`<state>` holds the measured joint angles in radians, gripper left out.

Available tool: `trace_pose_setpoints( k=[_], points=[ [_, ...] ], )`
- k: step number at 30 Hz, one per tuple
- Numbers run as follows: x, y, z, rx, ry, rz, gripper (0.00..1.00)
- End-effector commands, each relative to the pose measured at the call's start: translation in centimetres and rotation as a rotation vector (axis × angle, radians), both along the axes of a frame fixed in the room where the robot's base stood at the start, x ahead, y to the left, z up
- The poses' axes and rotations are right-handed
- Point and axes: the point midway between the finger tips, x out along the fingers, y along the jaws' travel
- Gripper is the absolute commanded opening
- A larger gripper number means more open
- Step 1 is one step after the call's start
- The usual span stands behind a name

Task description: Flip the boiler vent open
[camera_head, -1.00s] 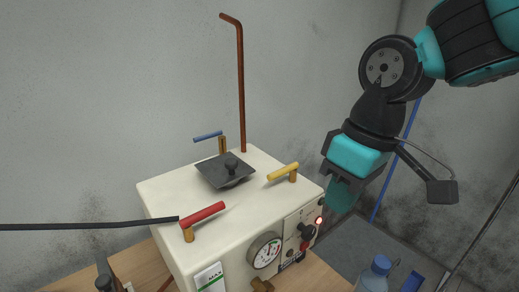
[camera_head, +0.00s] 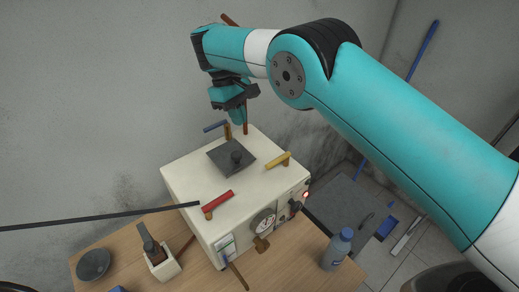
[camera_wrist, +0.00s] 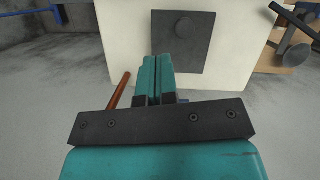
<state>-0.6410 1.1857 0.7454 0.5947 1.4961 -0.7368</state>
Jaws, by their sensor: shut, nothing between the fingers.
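The boiler (camera_head: 185,178) is a cream box on the wooden table. Its top carries a red lever (camera_head: 217,201), a yellow lever (camera_head: 273,159), a blue lever (camera_head: 214,127) at the back, and a dark square plate with a knob (camera_head: 225,161). Which part is the vent, I cannot tell. My gripper (camera_head: 239,118) points down at the boiler's back edge, close to the blue lever and its brass stem; contact cannot be told. In the wrist view my gripper (camera_wrist: 160,62) has its fingers together and empty, with the dark plate (camera_wrist: 182,42) beyond.
A copper pipe (camera_head: 245,129) rises behind the boiler, beside my gripper; it also shows in the wrist view (camera_wrist: 118,92). A gauge (camera_head: 263,222) is on the front. A bottle (camera_head: 337,249) stands front right. A black rod (camera_head: 100,215) reaches in from the left.

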Motion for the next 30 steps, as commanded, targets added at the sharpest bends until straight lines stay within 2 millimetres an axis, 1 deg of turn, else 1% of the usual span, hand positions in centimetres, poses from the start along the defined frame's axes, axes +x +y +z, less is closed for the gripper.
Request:
trace_pose_setpoints(
  k=[7,11,26,30],
  points=[
    [0.0,-0.1,-0.2,0.001,-0.002,-0.001,0.0],
    [0.0,-0.1,-0.9,0.001,-0.003,-0.002,0.0],
    [-1.0,-1.1,-5.7,0.001,-0.004,0.0,0.0],
    [-1.3,-1.5,-7.3,-0.002,-0.003,-0.001,0.0]
  ],
)
